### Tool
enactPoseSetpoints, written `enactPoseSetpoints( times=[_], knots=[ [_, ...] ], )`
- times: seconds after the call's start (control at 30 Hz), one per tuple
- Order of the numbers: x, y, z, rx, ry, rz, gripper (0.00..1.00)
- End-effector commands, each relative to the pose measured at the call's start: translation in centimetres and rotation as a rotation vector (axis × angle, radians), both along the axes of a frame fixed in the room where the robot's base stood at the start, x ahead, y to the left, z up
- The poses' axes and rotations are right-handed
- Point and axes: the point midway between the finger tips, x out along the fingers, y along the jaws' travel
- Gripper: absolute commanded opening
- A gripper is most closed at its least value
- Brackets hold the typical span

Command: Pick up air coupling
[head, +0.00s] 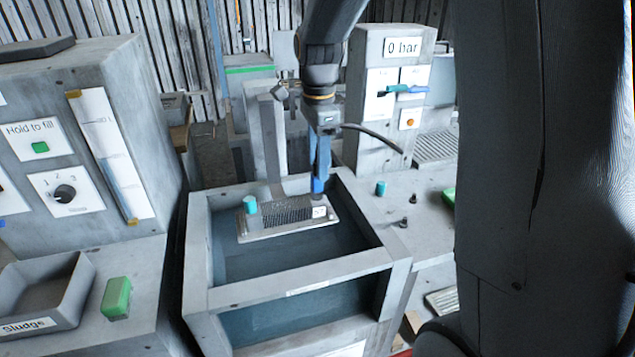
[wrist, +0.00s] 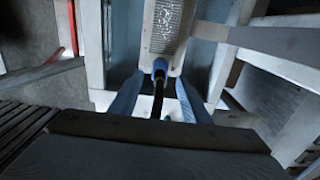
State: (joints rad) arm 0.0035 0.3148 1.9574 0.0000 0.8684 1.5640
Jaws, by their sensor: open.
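My gripper (head: 319,190) points down at the right end of a grey finned block (head: 268,233) over the open basin. In the wrist view its two blue fingers (wrist: 160,82) are spread apart. A black piece with a blue ring (wrist: 160,67), apparently the air coupling, shows between them at the near end of the block (wrist: 152,42). I cannot tell whether either finger touches it. In the head view my gripper hides this piece. A black hose (head: 375,137) curves out to the right behind my gripper.
The grey basin frame (head: 198,250) surrounds the block. A teal cap (head: 250,205) stands on the block; another (head: 381,188) stands on the right bench. A "0 bar" cabinet (head: 361,150) stands behind. A control cabinet (head: 150,190), sludge tray (head: 75,290) and green block (head: 116,297) are left.

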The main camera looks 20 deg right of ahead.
Motion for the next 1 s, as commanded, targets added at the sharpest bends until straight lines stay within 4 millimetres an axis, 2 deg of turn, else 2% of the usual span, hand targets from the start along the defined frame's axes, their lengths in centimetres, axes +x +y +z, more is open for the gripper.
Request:
enactPoseSetpoints(
  times=[0.2, 0.3, 0.57, 0.67, 0.83, 1.0],
  knots=[
    [-0.2, 0.2, -2.9, 0.0, 0.005, -0.001, 0.43],
    [-0.1, 0.1, -3.7, 0.0, 0.003, -0.002, 0.43],
    [-0.1, 0.0, -4.1, 0.0, 0.001, -0.004, 0.43],
    [-0.1, 0.0, -4.1, 0.0, 0.001, -0.004, 0.29],
    [-0.1, 0.0, -4.1, 0.0, 0.001, -0.003, 0.01],
    [0.0, 0.0, -4.0, 0.0, 0.0, -0.003, 0.0]
  ],
)
